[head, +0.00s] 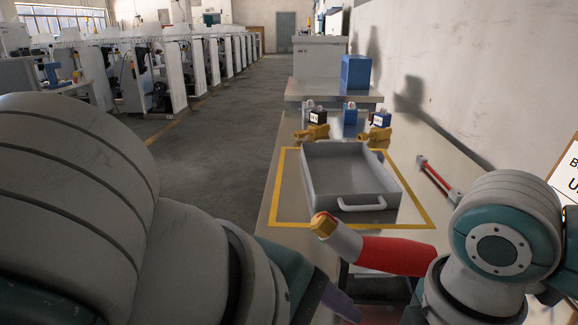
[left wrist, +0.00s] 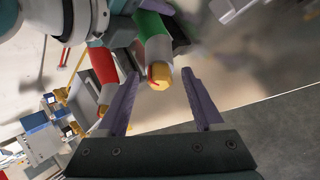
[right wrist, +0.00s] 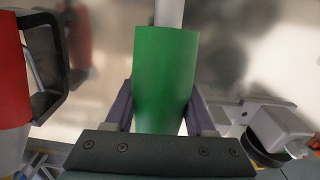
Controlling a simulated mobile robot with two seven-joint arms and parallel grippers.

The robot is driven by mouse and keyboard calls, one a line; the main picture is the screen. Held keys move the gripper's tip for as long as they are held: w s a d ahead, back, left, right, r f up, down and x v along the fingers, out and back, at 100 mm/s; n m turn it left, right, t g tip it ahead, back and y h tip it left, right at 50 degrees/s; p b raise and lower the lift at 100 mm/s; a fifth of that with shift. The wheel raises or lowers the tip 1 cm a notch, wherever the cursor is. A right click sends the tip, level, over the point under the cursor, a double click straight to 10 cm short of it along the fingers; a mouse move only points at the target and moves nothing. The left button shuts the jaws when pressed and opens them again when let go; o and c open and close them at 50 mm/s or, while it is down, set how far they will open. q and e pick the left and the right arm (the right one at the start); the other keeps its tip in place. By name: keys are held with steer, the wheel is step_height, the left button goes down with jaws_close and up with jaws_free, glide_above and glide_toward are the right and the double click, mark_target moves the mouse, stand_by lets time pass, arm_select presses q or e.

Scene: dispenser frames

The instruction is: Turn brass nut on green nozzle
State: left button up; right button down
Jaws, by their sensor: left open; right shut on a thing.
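My right gripper (right wrist: 162,95) is shut on the green nozzle (right wrist: 166,75), with one finger on each side of its green sleeve. In the left wrist view the green nozzle (left wrist: 153,26) ends in a pale collar and the brass nut (left wrist: 159,77). My left gripper (left wrist: 159,73) is open, and the nut appears in the gap between its fingertips; I cannot tell how deep it sits. In the head view, a purple left finger (head: 340,303) shows at the bottom; the green nozzle and right gripper are hidden there.
A red nozzle (head: 395,254) with its own brass nut (head: 323,225) is close by, also in the left wrist view (left wrist: 102,63). A grey tray (head: 345,187) sits inside yellow tape on the bench. Brass parts (head: 312,132) stand behind it; a red-handled tool (head: 434,175) lies right.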

arm_select(q)
steer(key=v, duration=0.7)
steer(key=shift+r, duration=0.25)
steer(key=shift+a, duration=0.15)
arm_select(e)
steer(key=shift+c, duration=0.8)
jaws_free()
steer(key=shift+r, duration=0.15)
